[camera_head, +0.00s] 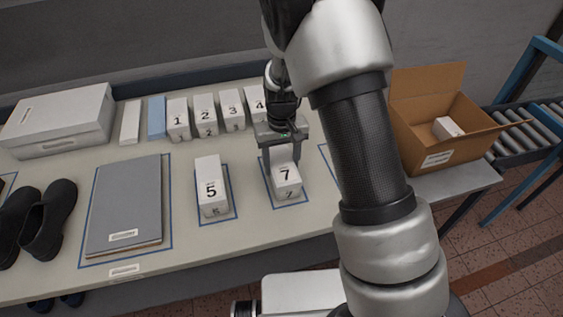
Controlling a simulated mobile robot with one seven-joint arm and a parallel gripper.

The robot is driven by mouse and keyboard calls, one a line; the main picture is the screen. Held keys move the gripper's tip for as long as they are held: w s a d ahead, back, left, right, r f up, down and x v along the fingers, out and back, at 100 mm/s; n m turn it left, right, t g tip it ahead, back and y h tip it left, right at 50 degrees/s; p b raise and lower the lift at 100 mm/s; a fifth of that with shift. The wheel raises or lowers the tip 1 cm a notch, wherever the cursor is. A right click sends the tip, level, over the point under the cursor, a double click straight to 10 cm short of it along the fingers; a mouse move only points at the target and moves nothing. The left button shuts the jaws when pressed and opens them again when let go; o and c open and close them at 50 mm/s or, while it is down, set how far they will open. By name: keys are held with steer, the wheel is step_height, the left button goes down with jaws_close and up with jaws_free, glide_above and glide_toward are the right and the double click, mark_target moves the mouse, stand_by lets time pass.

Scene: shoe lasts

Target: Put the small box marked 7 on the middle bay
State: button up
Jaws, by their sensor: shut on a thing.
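The small white box marked 7 (287,182) is between the fingers of my gripper (283,155), which is shut on its upper part. The box is upright, with its 7 facing the camera. It is over or on the middle bay (290,207), a blue outline on the table. Its base appears inside the outline; I cannot tell for sure whether it touches the table. The box marked 5 (212,190) stands in the left bay (232,214). A right bay (323,149) shows only partly behind my arm.
White boxes marked 1 (178,121), 2 (205,116), 3 (231,110) and 4 (256,104) stand at the back. A grey folder (125,200) and dark shoes (48,218) lie left. An open carton (425,135) holding a white box is right. My arm hides the table's right part.

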steer(key=o, duration=1.1)
steer(key=shift+o, duration=0.2)
step_height(320, 180, up, 12)
step_height(320, 180, up, 12)
steer(key=m+t+p, duration=0.1)
steer(key=t, duration=0.1)
glide_above(281, 162)
steer(key=s+d, duration=0.5)
steer(key=s, duration=0.2)
steer(key=s+d+r+t, duration=0.1)
steer(key=s+d+r, duration=0.1)
steer(key=s, duration=0.5)
steer(key=s+d+r+m+t, duration=0.1)
steer(key=s+d+r+t, duration=0.1)
steer(key=s, duration=0.6)
steer(key=shift+d+r+t, duration=0.3)
steer(key=shift+d+r, duration=0.25)
steer(key=shift+r, duration=0.25)
